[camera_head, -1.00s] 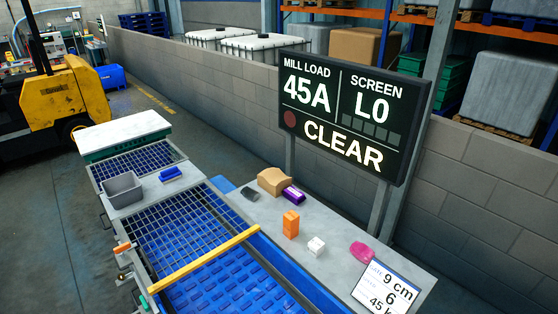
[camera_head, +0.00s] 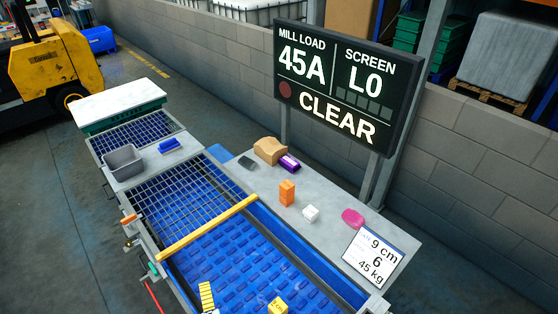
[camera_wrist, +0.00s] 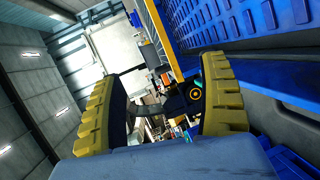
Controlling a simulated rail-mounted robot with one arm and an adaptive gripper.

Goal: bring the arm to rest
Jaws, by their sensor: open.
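My gripper (camera_wrist: 160,78) is open, with two ribbed yellow fingers spread apart and nothing between them in the wrist view. In the head view, its yellow fingers (camera_head: 242,299) show at the bottom edge, over the blue bed (camera_head: 235,262) of the line. The rest of the arm is out of the head view.
A yellow bar (camera_head: 208,228) crosses the line beside a metal grid (camera_head: 175,205). The grey side table (camera_head: 325,228) holds an orange carton (camera_head: 287,193), a white cube (camera_head: 310,213), a pink item (camera_head: 353,218) and a purple packet (camera_head: 289,163). A grey bin (camera_head: 124,162) stands left. The sign (camera_head: 340,85) reads CLEAR.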

